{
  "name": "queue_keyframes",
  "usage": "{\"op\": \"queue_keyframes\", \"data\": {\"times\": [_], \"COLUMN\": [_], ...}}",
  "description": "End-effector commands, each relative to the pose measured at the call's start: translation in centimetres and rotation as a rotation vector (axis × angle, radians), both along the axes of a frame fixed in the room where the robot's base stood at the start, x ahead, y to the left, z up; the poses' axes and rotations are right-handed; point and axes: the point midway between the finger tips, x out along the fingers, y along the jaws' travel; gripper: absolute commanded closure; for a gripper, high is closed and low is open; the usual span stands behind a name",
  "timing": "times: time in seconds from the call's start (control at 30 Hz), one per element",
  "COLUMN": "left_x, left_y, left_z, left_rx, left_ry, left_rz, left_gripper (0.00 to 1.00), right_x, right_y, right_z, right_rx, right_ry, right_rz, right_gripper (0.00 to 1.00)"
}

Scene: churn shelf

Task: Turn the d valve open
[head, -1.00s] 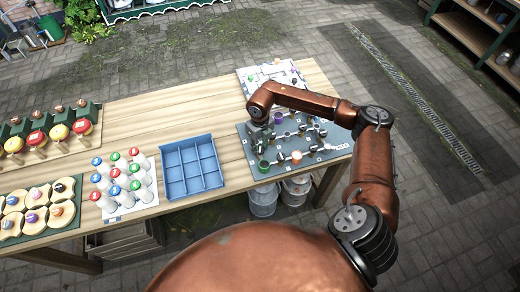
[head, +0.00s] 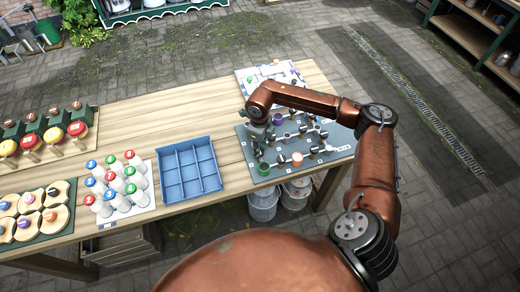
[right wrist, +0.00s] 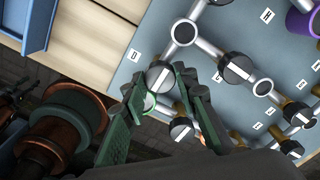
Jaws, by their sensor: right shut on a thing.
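The blue-grey valve board (head: 334,146) lies at the right end of the table, with pipes, round joints and black knobs. In the right wrist view, the d valve (right wrist: 160,77) is a black round knob with a white stripe, beside the D label (right wrist: 135,55). My right gripper (right wrist: 161,84) has its two green fingers on either side of this knob and is shut on it. The stripe runs diagonally in that view. In the head view my right gripper (head: 258,134) reaches down at the board's left side and hides the knob. My left gripper is not in view.
Other black knobs (right wrist: 240,70) sit close to the right finger. A green cup (head: 263,168), an orange cup (head: 297,159) and a purple cup (head: 278,118) stand on the board. A blue divided tray (head: 161,181) stands to its left, with bare wood between.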

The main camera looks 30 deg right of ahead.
Motion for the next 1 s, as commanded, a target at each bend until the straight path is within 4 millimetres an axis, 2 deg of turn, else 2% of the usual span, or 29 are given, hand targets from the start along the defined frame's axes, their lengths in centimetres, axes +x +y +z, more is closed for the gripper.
{"op": "queue_keyframes", "data": {"times": [0.23,0.27,0.5,0.8,1.0], "left_x": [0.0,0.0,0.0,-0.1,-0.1], "left_y": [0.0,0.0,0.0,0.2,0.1], "left_z": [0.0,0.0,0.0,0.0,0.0], "left_rx": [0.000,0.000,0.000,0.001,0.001], "left_ry": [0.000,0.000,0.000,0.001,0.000], "left_rz": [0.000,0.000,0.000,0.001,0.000], "left_gripper": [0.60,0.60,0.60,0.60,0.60], "right_x": [0.0,0.0,0.0,0.0,0.1], "right_y": [0.0,0.0,0.0,0.0,-0.1], "right_z": [0.0,0.0,0.0,0.2,2.8], "right_rx": [-0.001,-0.001,0.000,0.000,0.000], "right_ry": [-0.001,-0.001,0.000,-0.001,-0.004], "right_rz": [0.001,0.001,0.000,0.000,-0.001], "right_gripper": [0.98,0.71,0.56,0.56,0.56]}}
